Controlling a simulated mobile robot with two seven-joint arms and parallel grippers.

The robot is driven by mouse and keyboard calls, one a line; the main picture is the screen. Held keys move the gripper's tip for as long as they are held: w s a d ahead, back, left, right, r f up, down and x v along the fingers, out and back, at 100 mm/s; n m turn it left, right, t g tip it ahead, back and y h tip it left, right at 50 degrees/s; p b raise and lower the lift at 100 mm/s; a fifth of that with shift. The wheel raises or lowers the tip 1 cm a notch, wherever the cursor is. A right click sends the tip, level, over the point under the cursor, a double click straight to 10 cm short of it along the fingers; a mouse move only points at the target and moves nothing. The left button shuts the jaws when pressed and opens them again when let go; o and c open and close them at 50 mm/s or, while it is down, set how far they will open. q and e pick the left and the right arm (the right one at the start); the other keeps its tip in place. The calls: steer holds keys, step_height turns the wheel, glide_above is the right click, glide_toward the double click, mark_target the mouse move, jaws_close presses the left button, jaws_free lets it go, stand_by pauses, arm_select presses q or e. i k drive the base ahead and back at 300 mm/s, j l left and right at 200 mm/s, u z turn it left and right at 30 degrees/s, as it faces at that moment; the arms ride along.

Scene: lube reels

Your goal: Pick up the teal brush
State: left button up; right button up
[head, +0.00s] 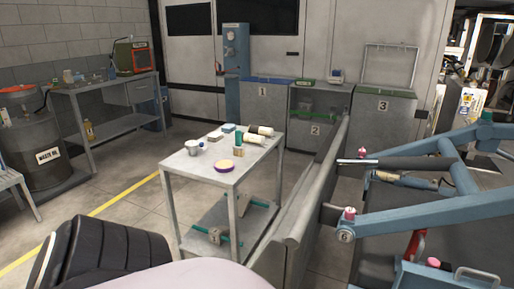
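Two teal-handled items lie on the lower shelf of a grey metal cart (205,177). One teal item (258,203) is at the back right of the shelf, and another teal item (222,239) is nearer the front, crossed with a grey part. They are small, and I cannot tell for sure which is the teal brush. The cart's legs and top partly cover the shelf. Neither of my grippers is in view.
Cups, small boxes, a purple-and-yellow round item (224,166) and cylinders crowd the cart top. A low grey barrier (300,220) and blue frame (440,212) stand right. A black ribbed seat-like object (100,255) is front left. Floor left of the cart is clear.

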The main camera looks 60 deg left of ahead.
mark_target(239, 149)
steer(key=j+z, duration=0.15)
steer(key=j, duration=0.25)
steer(key=k+j+z, duration=0.15)
steer(key=j, duration=0.2)
steer(key=k+j+z, duration=0.2)
steer(key=j, duration=0.15)
steer(key=j+z, duration=0.15)
steer(key=j, duration=0.2)
steer(key=k+j, duration=0.2)
steer(key=j, duration=0.25)
steer(key=k+j+z, duration=0.1)
steer(key=j, duration=0.3)
steer(key=k+j, duration=0.3)
steer(key=j, duration=0.15)
steer(key=k+j, duration=0.2)
steer(key=j, duration=0.2)
steer(key=k+j+z, duration=0.1)
steer(key=j, duration=0.35)
steer(key=k, duration=0.1)
